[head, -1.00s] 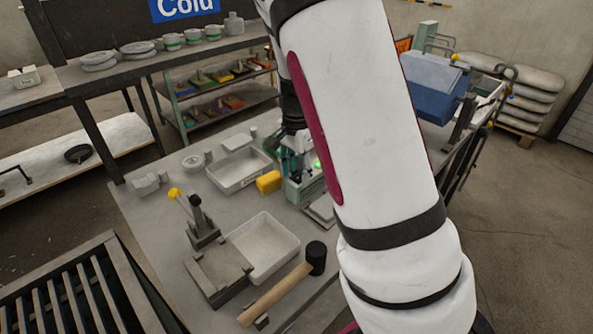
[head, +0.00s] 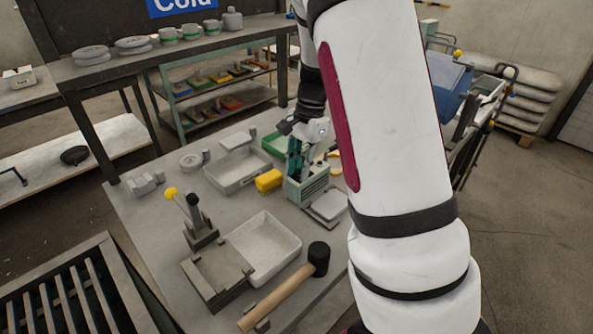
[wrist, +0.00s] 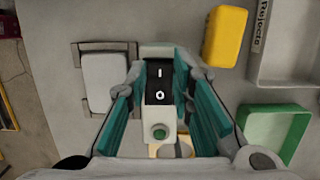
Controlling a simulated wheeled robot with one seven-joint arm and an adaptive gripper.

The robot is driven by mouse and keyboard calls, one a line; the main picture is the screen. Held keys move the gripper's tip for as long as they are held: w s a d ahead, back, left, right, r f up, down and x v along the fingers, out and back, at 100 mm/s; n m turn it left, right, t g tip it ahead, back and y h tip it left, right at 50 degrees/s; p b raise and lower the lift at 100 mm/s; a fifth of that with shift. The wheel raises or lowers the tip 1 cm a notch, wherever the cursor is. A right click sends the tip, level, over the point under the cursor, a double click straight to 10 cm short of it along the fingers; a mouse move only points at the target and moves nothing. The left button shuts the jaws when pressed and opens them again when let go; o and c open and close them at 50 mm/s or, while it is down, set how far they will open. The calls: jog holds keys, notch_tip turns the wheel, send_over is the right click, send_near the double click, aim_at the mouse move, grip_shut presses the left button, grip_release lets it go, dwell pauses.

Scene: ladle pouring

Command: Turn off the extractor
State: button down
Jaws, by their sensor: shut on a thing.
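The extractor is a pale green-grey box (head: 308,187) on the workbench, right of a yellow block. In the wrist view its black rocker switch (wrist: 159,88), marked I above O, faces the camera. A green lamp (wrist: 159,132) sits below the switch and looks dull, not glowing. I cannot tell which side of the rocker is pressed. My gripper (wrist: 161,74) has its teal fingers on both sides of the switch housing, shut on the extractor. In the head view my gripper (head: 299,158) is at the top of the box, partly hiding it.
The yellow block (head: 269,181) and a grey tray (head: 236,187) stand to the left. A flat scale-like plate (head: 328,207) is close on the right. A green tray (head: 274,143) is behind. A mallet (head: 290,290) and a white tray (head: 262,276) lie nearer the front.

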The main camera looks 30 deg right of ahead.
jog(key=shift+d+y, duration=0.1)
jog(key=shift+y, duration=0.2)
jog(key=c, duration=1.4)
grip_release()
jog(key=shift+r, duration=0.15)
jog(key=v, duration=1.1)
jog(key=shift+r, duration=0.4)
jog(key=shift+w, duration=0.1)
